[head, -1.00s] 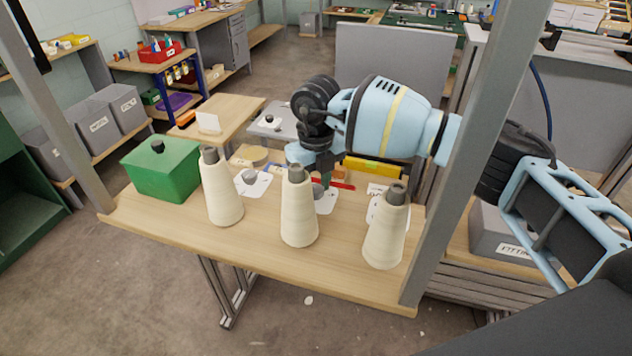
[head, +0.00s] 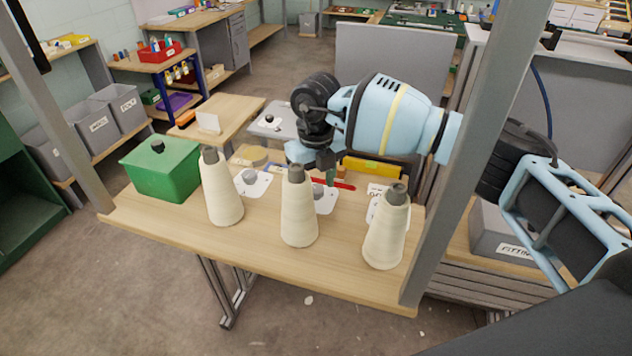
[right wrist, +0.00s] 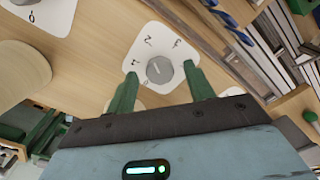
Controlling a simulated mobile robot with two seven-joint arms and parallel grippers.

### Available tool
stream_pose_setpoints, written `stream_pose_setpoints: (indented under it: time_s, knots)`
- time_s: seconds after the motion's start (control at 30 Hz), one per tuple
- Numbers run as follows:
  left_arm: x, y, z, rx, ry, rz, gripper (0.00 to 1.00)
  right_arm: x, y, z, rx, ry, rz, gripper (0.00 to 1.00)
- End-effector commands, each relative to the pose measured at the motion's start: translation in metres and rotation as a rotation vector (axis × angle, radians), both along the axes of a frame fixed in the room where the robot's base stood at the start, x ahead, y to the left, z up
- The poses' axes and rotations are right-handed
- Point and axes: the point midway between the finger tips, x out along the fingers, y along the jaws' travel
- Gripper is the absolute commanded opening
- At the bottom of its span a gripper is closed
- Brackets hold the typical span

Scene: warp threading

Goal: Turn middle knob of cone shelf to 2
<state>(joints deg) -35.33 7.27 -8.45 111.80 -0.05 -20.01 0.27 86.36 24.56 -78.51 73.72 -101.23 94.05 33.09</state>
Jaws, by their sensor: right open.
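The cone shelf (head: 250,252) carries three cream cones: left (head: 223,193), middle (head: 299,212) and right (head: 386,232). Behind the middle cone, the grey middle knob (head: 318,190) sits on a white dial plate (head: 327,201), partly hidden by the cone. My right gripper (head: 329,178) is over this plate, reaching in from the right. In the right wrist view the round grey knob (right wrist: 159,69) lies between the two green fingers (right wrist: 160,74), which are open with gaps on both sides. A few dial marks show, but I cannot read the setting surely. My left gripper is not in view.
The left knob (head: 250,176) sits on its own plate. A green lidded box (head: 163,170) stands at the shelf's left end. A grey post (head: 470,150) rises at the right, in front of my arm. A red pen-like item (head: 340,184) and a yellow item (head: 374,168) lie behind.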

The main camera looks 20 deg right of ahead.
Motion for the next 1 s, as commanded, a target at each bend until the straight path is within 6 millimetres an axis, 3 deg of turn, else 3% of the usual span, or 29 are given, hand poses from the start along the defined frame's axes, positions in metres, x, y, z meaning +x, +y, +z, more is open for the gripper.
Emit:
stream_pose_setpoints:
  time_s: [0.43,1.0]
  knots:
    - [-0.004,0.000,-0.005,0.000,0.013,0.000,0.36,0.000,0.000,0.063,0.001,-0.002,0.000,0.53]
    - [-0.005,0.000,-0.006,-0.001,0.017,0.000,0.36,0.003,-0.003,0.074,0.011,-0.012,-0.024,0.53]
